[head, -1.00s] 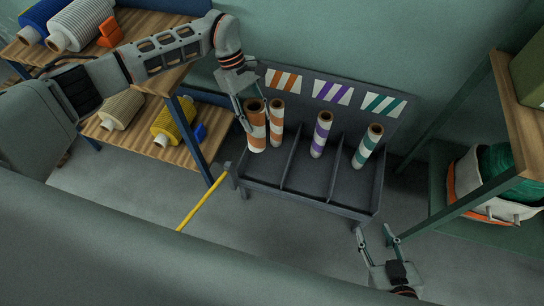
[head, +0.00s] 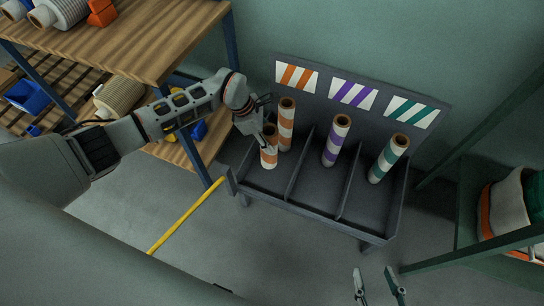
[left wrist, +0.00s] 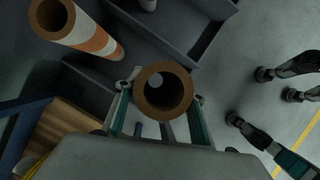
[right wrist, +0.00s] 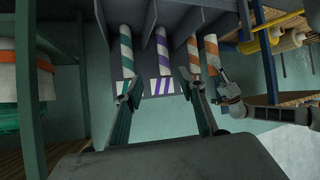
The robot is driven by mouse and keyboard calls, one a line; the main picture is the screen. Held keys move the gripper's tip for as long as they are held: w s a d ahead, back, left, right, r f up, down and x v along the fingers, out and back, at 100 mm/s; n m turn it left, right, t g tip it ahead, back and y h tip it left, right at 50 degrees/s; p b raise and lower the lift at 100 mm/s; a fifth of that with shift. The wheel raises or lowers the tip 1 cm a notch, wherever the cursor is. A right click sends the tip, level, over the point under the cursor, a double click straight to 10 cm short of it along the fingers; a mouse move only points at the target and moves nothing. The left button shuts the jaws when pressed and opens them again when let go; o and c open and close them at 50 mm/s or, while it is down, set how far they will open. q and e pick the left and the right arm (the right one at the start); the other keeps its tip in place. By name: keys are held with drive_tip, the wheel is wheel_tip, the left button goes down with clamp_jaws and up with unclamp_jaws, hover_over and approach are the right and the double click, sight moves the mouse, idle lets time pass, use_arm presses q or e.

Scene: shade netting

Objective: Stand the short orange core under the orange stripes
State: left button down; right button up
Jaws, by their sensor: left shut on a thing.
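The short orange core (head: 268,158), white with orange stripes, is upright at the left compartment of the grey rack (head: 318,198). My left gripper (head: 262,136) is shut on it; I cannot tell whether its base touches the rack floor. In the left wrist view its brown end ring (left wrist: 163,71) shows between the fingers (left wrist: 160,108). The orange stripes sign (head: 297,77) is on the back panel above this compartment. A taller orange core (head: 287,120) stands behind the short one, also in the left wrist view (left wrist: 98,40). My right gripper (head: 381,288) is open and empty before the rack.
A purple core (head: 336,140) stands in the middle compartment and a teal core (head: 388,158) in the right one. A wooden shelf (head: 150,40) with spools is at the left. A green-framed shelf with a basket (head: 508,212) is at the right. A yellow bar (head: 188,215) lies left of the rack.

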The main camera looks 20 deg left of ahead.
use_arm(q)
wheel_tip(320, 180, down, 12)
drive_tip(key=b, duration=0.4)
drive_tip(key=c, duration=1.3)
unclamp_jaws()
use_arm(e)
drive_tip(key=shift+m+t+y, duration=0.6)
drive_tip(key=shift+m+t, duration=0.1)
drive_tip(key=shift+m, duration=0.2)
drive_tip(key=a+r, duration=0.1)
drive_tip(key=w+a+r, duration=0.2)
drive_tip(key=a, duration=0.1)
drive_tip(key=shift+r, duration=0.1)
